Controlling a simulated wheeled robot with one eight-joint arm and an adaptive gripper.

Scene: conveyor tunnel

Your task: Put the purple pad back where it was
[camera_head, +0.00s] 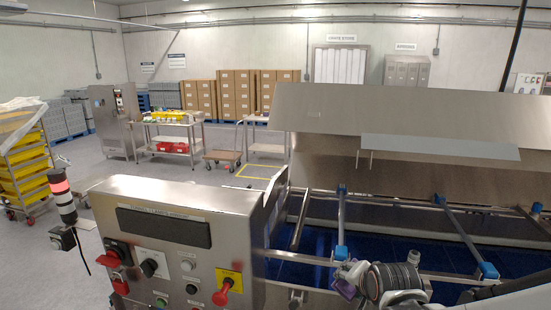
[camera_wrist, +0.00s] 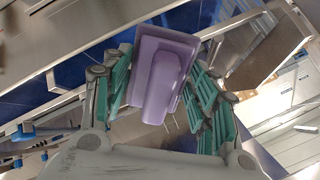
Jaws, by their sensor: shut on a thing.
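The purple pad (camera_wrist: 160,75) is a flat rectangle with a raised, rounded handle along its middle. My gripper (camera_wrist: 160,95) is shut on it, with green-lined fingers on both sides of it in the wrist view. In the head view my gripper (camera_head: 352,283) is low at the right of centre, over the blue belt. A small part of the purple pad (camera_head: 344,288) shows at its left. The pad is held in the air. I cannot tell which spot it came from.
A steel control panel (camera_head: 180,235) with buttons and a red switch stands at front left. Steel rails with blue clamps (camera_head: 342,190) cross above the blue belt (camera_head: 400,246). A raised steel cover (camera_head: 410,125) hangs behind. Carts and stacked boxes stand far back.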

